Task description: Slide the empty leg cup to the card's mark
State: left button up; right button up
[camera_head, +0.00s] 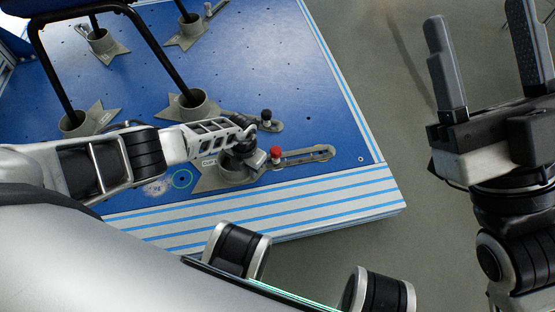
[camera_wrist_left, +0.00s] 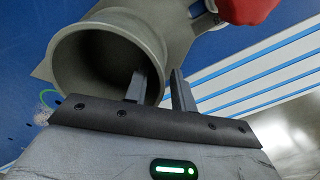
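The empty leg cup (camera_head: 238,172) is a grey open cup on a pointed base plate near the front edge of the blue board. In the left wrist view, the cup (camera_wrist_left: 82,62) has its open mouth facing me. My left gripper (camera_wrist_left: 160,82) straddles its wall, one finger inside and one outside, with the wall filling the narrow gap. In the head view my left gripper (camera_head: 243,142) partly hides the cup. My right gripper (camera_head: 487,55) is open and empty, off the board at right. I cannot make out the card or its mark clearly.
Other cups, such as one behind (camera_head: 193,105), hold black chair legs. The board's striped front edge (camera_head: 330,198) is clear.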

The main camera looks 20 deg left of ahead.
pick_arm(q)
grip_shut()
jog(key=shift+s+a+p, duration=0.35)
jog(key=shift+s+a, duration=0.1)
jog(key=shift+a, duration=0.3)
jog(key=shift+s+a+p, duration=0.35)
jog(key=shift+s+a, duration=0.1)
jog(key=shift+a, duration=0.3)
jog(key=shift+o, duration=0.3)
grip_release()
jog(key=shift+r, duration=0.1)
notch_tip(320, 180, up, 6)
jog(key=p, duration=0.6)
